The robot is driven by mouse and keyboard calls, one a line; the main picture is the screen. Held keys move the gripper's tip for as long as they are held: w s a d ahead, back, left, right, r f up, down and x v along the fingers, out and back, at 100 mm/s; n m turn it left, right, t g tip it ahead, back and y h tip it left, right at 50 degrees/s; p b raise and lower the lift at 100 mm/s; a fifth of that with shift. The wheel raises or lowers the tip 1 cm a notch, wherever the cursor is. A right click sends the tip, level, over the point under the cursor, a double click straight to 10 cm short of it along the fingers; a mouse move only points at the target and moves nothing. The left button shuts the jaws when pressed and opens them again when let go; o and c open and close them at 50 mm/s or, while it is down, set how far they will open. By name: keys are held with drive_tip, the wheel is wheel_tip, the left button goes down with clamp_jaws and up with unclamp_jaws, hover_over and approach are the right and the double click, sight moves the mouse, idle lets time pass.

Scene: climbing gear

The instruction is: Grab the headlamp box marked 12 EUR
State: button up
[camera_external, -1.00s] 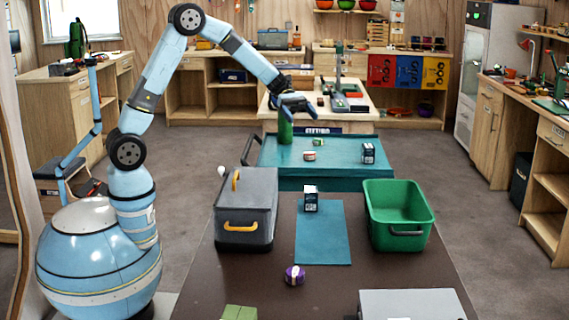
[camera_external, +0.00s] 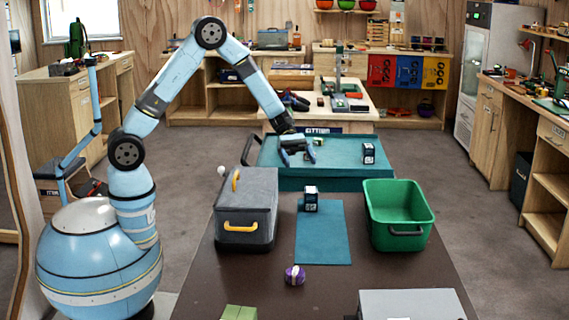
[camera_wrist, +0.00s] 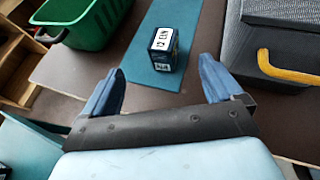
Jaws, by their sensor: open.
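The headlamp box marked 12 EUR (camera_wrist: 164,48) is small and dark, with a white top label. It stands on the blue-green mat at the far end of the brown table, and it also shows in the external view (camera_external: 311,199). My gripper (camera_external: 298,156) is open and empty above the teal table, beyond and higher than the box. In the wrist view the box lies ahead, between the lines of my gripper's spread fingers (camera_wrist: 162,66), apart from both. A second dark box (camera_external: 369,153) stands on the teal table; its label is too small to read.
A grey case (camera_external: 246,200) with yellow handles stands left of the mat (camera_external: 323,240). A green crate (camera_external: 399,215) stands right of it. A purple-and-white item (camera_external: 295,275) lies nearer on the brown table (camera_external: 240,280).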

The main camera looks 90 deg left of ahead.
sight(310, 188)
drive_tip(key=x, duration=0.9)
drive_tip(key=shift+a+f, duration=0.15)
drive_tip(key=shift+f, duration=0.1)
drive_tip(key=shift+s+x, duration=0.1)
drive_tip(key=shift+x, duration=1.2)
drive_tip(key=shift+s+x, duration=0.15)
drive_tip(key=shift+x, duration=1.1)
drive_tip(key=c, duration=1.4)
